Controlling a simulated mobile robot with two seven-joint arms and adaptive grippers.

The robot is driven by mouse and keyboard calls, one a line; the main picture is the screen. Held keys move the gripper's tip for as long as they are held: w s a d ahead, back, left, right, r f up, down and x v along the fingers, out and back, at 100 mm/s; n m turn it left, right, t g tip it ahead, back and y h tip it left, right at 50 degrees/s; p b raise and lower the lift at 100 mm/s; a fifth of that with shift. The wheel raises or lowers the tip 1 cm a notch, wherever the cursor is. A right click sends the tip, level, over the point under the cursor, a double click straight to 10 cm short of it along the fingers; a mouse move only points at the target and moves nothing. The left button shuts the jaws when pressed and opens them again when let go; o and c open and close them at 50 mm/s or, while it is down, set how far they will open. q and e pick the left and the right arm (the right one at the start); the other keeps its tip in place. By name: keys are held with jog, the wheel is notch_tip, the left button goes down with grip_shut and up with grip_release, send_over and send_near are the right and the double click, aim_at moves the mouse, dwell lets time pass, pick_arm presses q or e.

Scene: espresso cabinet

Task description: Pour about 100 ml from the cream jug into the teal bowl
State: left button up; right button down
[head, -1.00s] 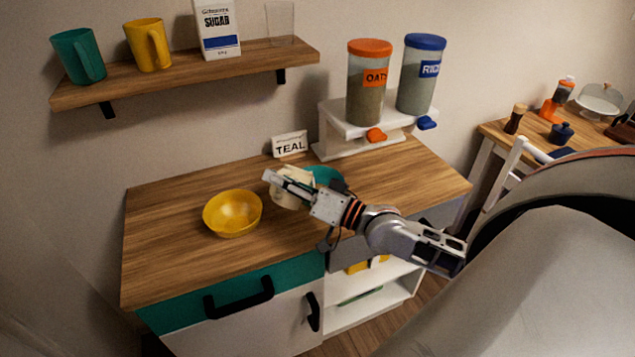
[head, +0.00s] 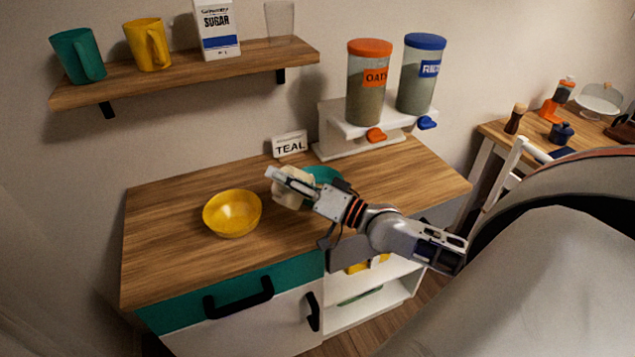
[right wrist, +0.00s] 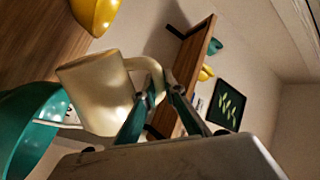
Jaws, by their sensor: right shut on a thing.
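The cream jug (head: 286,200) is pale, and my right gripper (head: 291,182) is shut on it above the counter. In the right wrist view the fingers (right wrist: 155,100) close at the handle of the jug (right wrist: 98,92). The jug looks tilted, but its mouth is not clear. The teal bowl (head: 325,174) stands on the counter just behind the jug and gripper, partly hidden. The bowl (right wrist: 28,120) is beside the jug in the wrist view. A thin pale strip shows between them; I cannot tell what it is. My left gripper is out of view.
A yellow bowl (head: 232,214) stands to the left on the counter. The left of the counter (head: 165,225) is clear.

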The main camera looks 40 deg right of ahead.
jog(key=shift+w+d+m, duration=0.1)
jog(key=shift+d+m, duration=0.15)
jog(key=shift+m, duration=0.25)
dwell(0.5)
jog(key=shift+a+n, duration=0.2)
jog(key=shift+n, duration=0.1)
jog(key=a+n, duration=0.1)
jog(key=n, duration=0.1)
jog(key=shift+s+a+f+n+g, duration=0.15)
jog(key=shift+s+a+n+g, duration=0.15)
jog(key=shift+s+a, duration=0.1)
jog(key=a+f, duration=0.1)
jog(key=f+n, duration=0.1)
jog(key=f, duration=0.1)
jog(key=shift+s+a+n, duration=0.15)
jog(key=shift+a+n, duration=0.15)
jog(key=shift+a, duration=0.1)
